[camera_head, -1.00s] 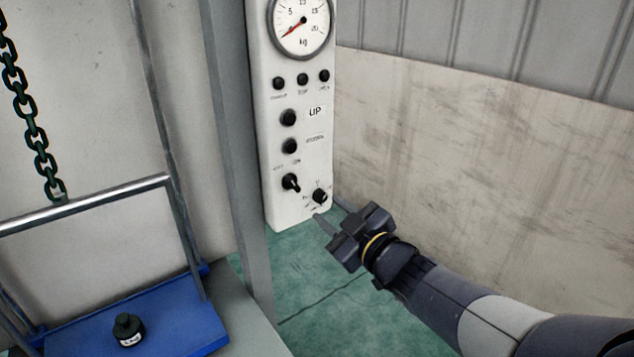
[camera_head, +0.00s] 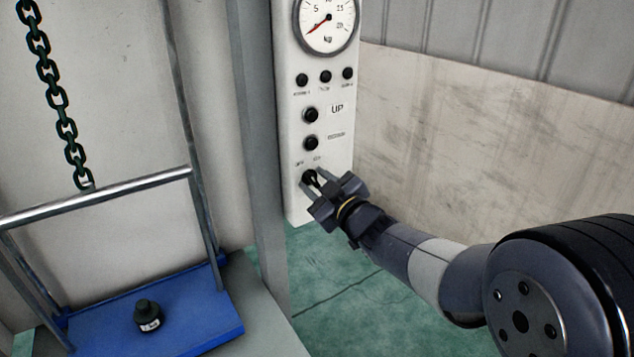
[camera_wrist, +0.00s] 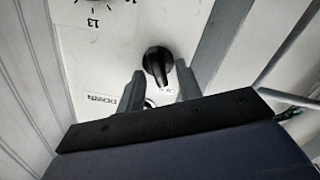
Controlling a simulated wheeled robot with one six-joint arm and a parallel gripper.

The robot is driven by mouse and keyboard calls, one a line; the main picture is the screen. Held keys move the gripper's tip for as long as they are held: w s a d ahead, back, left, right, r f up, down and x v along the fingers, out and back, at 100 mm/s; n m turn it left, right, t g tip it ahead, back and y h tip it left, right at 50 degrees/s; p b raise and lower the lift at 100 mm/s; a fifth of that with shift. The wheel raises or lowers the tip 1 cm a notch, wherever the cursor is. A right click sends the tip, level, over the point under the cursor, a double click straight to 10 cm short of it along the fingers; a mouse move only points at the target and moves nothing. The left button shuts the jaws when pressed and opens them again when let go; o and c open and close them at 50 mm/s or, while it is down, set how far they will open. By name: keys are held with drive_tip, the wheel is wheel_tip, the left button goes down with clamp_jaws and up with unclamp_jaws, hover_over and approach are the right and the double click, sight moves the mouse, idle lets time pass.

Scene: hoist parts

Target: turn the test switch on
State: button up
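The test switch (camera_head: 309,177) is a black rotary knob low on the white control panel (camera_head: 298,206), below small OFF and ON labels. In the wrist view the knob (camera_wrist: 157,62) has a raised grip ridge that points down toward a partly hidden label I cannot read for sure. My gripper (camera_head: 315,180) is at the panel with its fingers on either side of the knob. In the wrist view the gripper (camera_wrist: 161,80) is open, with a gap visible between the fingers and the knob.
Above the switch are two black buttons (camera_head: 311,115), a row of small lamps (camera_head: 326,77) and a round kg gauge (camera_head: 327,20). A grey post (camera_head: 262,150) stands left of the panel. A blue platform (camera_head: 205,318) holds a black weight (camera_head: 148,316); a chain (camera_head: 62,115) hangs above.

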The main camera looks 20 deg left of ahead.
drive_tip(key=shift+c, duration=0.5)
clamp_jaws()
drive_tip(key=shift+m, duration=0.3)
drive_tip(key=m+p, duration=0.2)
drive_tip(key=shift+w+d+r+m, duration=0.1)
drive_tip(key=shift+r+m, duration=0.05)
drive_tip(key=shift+m, duration=0.15)
drive_tip(key=m+p, duration=0.2)
drive_tip(key=m, duration=0.2)
drive_tip(key=m+p, duration=0.2)
drive_tip(key=m, duration=0.2)
drive_tip(key=shift+w+d, duration=0.15)
drive_tip(key=shift+w, duration=0.05)
drive_tip(key=shift+m, duration=0.5)
